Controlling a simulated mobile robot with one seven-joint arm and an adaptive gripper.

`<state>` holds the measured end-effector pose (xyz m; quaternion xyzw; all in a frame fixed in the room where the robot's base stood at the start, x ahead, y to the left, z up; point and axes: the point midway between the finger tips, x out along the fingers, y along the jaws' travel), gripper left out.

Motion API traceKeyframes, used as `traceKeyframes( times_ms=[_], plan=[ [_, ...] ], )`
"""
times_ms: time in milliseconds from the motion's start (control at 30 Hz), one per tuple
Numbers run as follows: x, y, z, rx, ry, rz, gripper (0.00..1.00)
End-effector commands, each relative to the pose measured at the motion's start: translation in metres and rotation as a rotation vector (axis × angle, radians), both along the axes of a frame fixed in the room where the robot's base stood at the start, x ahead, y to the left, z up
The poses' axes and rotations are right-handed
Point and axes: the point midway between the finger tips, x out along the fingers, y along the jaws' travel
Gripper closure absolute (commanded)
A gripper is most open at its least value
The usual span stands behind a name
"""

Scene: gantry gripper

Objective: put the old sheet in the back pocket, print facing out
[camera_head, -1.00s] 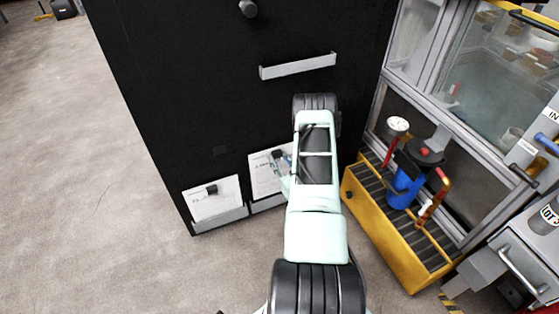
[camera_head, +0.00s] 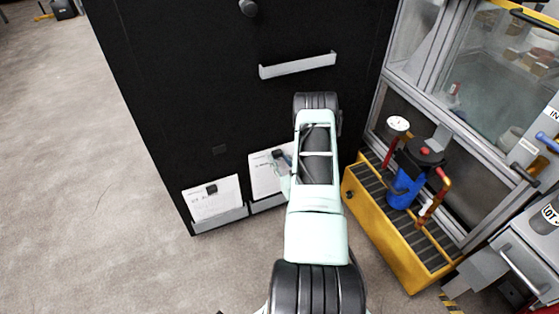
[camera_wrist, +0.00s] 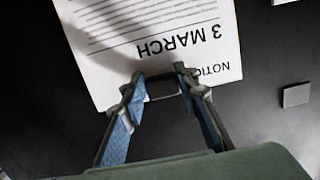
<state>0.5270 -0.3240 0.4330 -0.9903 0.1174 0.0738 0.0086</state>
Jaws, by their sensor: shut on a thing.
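My gripper (camera_wrist: 160,88) is shut at the heading end of a white sheet (camera_wrist: 165,25), at what looks like its dark tab. The sheet's print faces the wrist camera and reads "3 MARCH" and part of "NOTICE", upside down in that view. In the head view this sheet (camera_head: 262,178) stands at a grey pocket (camera_head: 268,203) low on a black panel (camera_head: 170,90), its right side hidden by my arm. A second white sheet (camera_head: 212,202) with a dark tab stands in the left grey pocket (camera_head: 222,219). A higher grey pocket (camera_head: 298,66) looks empty.
A yellow crate (camera_head: 385,235) with a blue canister (camera_head: 405,188) and a gauge (camera_head: 398,124) stands close right of my arm. A glazed cabinet is behind it. A small grey square (camera_wrist: 296,95) is on the panel.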

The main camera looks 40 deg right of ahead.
Motion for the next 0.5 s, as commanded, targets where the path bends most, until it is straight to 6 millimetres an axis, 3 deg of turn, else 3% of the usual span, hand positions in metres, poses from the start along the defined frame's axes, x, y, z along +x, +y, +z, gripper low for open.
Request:
traceKeyframes(
  times_ms=[500],
  plan=[
    [0.0001,0.0000,-0.0079,0.000,-0.001,0.000,1.00]
  ],
)
